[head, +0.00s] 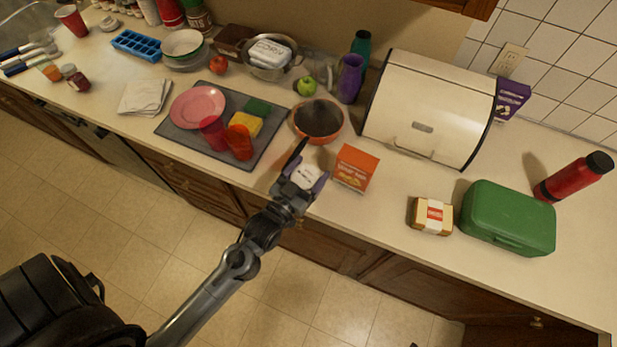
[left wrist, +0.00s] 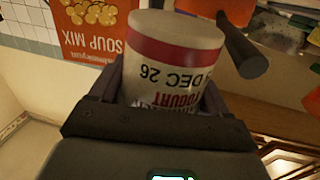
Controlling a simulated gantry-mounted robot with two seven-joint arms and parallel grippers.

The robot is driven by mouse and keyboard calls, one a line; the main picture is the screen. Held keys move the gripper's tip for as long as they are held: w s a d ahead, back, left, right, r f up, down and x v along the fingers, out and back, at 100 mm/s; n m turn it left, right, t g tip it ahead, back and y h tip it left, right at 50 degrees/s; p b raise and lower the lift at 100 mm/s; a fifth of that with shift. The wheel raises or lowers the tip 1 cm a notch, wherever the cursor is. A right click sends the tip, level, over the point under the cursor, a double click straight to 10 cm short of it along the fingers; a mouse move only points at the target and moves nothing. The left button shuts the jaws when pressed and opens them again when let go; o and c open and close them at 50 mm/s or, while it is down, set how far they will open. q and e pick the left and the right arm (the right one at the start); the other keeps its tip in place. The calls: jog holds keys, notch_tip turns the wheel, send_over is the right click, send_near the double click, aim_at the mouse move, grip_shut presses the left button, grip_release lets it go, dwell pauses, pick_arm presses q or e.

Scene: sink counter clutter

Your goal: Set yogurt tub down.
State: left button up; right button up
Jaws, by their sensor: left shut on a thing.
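The yogurt tub (head: 304,176) is white and sits between the fingers of my left gripper (head: 308,170), at the counter's front edge in the head view. In the left wrist view the tub (left wrist: 172,62) shows a red band, "DEC 26" and "YOGURT", with the lettering upside down. My left gripper is shut on it, with a finger on either side. I cannot tell whether the tub touches the counter. My right gripper is not in view.
An orange soup mix box (head: 356,168) stands just right of the tub, and an orange pan (head: 318,120) sits behind it. A grey mat (head: 180,128) with a pink plate (head: 198,107) and cups lies left.

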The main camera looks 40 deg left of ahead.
aim_at(309, 180)
pick_arm(q)
jog(key=shift+f, duration=1.85)
jog(key=shift+f, duration=0.2)
jog(key=o, duration=0.9)
jog(key=shift+r, duration=0.1)
